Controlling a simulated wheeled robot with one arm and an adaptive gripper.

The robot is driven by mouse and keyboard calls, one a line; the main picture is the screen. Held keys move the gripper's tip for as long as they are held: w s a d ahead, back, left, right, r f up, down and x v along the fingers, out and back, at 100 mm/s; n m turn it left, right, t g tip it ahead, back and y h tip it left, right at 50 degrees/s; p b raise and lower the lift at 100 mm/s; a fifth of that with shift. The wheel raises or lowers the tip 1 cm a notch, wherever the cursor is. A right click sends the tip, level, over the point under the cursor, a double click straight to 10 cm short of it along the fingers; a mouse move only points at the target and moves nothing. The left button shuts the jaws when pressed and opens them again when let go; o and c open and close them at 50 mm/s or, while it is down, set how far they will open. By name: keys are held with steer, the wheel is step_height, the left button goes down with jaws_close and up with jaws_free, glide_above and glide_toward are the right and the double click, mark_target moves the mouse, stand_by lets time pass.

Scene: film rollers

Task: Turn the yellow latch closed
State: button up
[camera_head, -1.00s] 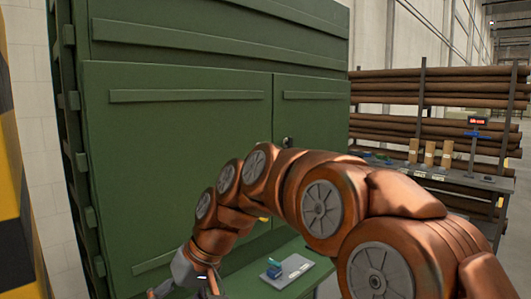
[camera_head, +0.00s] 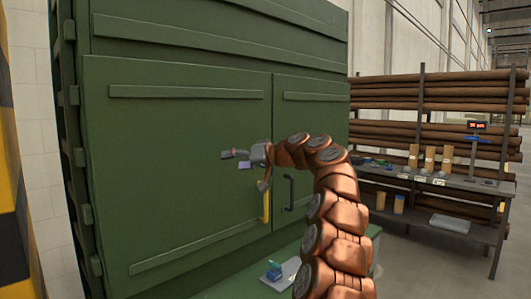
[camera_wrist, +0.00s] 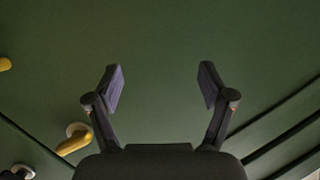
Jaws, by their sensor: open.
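The yellow latch (camera_head: 266,206) is a narrow upright piece on the green cabinet's left door, near the seam between the doors. Part of my gripper overlaps its upper end in the head view. In the wrist view a yellow piece (camera_wrist: 75,141) on a round pale mount shows at lower left, and another bit of yellow is cut by the left edge. My gripper (camera_head: 236,160) is open and empty, up and left of the latch, in front of the left door. In the wrist view its fingers (camera_wrist: 161,84) are spread apart with only green door between them.
A dark handle (camera_head: 289,193) is on the right door, just right of the latch. A green ledge (camera_head: 232,284) below carries a small blue-green item on a plate (camera_head: 291,269). A shelf (camera_head: 455,185) with boxes and brown rolls stands at right.

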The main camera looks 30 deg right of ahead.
steer(key=s+d+r+n+t+h+b, duration=0.15)
steer(key=d+t+h, duration=0.25)
steer(key=d, duration=1.2)
steer(key=p+x, duration=0.3)
steer(key=x, duration=0.4)
steer(key=shift+a+r+p, duration=0.2)
steer(key=shift+a+p, duration=0.05)
steer(key=shift+p, duration=0.05)
steer(key=c, duration=1.2)
